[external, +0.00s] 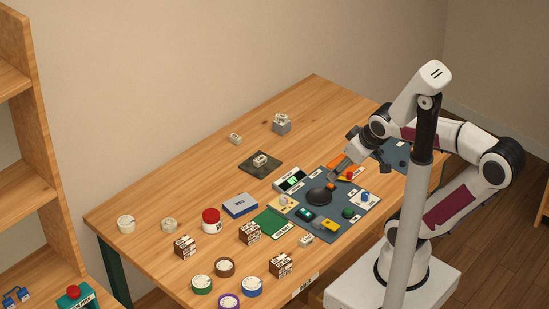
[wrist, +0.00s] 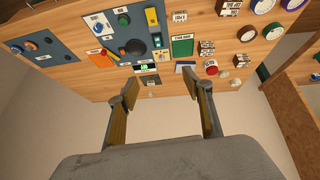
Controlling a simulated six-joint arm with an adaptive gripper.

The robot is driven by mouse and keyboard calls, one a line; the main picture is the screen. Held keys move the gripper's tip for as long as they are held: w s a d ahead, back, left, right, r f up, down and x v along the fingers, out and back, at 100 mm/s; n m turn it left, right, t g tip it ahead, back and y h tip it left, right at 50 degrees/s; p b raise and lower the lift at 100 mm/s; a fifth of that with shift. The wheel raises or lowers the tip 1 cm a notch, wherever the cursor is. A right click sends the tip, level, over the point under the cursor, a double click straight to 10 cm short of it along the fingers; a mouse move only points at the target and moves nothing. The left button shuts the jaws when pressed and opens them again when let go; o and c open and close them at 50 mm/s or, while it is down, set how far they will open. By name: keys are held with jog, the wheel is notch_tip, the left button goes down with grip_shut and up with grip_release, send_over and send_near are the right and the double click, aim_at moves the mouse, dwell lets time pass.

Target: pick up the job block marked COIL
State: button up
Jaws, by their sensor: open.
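Several dark brown blocks with white labels stand on the table. In the external view one is at the left (external: 185,246), one in the middle (external: 250,233) and one at the front (external: 281,265). Smaller pale blocks lie at the front (external: 306,240) and toward the back (external: 234,138). The lettering is too small to read, so I cannot tell which block is marked COIL. My gripper (external: 338,170) is above the grey panel, away from the brown blocks. In the wrist view my gripper (wrist: 159,78) has its fingers wide apart, with nothing between them.
The back left of the table is mostly clear.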

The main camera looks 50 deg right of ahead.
jog(key=w+d+f+n+t+h, duration=0.1)
jog(key=w+d+f+n, duration=0.1)
jog(key=w, duration=0.5)
jog(key=w+d+f+n+t, duration=0.1)
jog(key=w+d+n, duration=0.15)
jog(key=w, duration=0.35)
jog(key=w+a+f+n+y, duration=0.1)
jog(key=w+a+f+n, duration=0.15)
jog(key=w+f, duration=0.2)
jog(key=n+g+y, duration=0.7)
jog(key=n+y, duration=0.2)
jog(key=y, duration=0.5)
send_over(283, 258)
notch_tip(283, 258, down, 12)
jog(key=shift+w+r, duration=0.1)
jog(key=shift+w, duration=0.05)
jog(key=shift+s+r+y, duration=0.1)
jog(key=shift+s+y, duration=0.15)
jog(key=shift+y, duration=0.05)
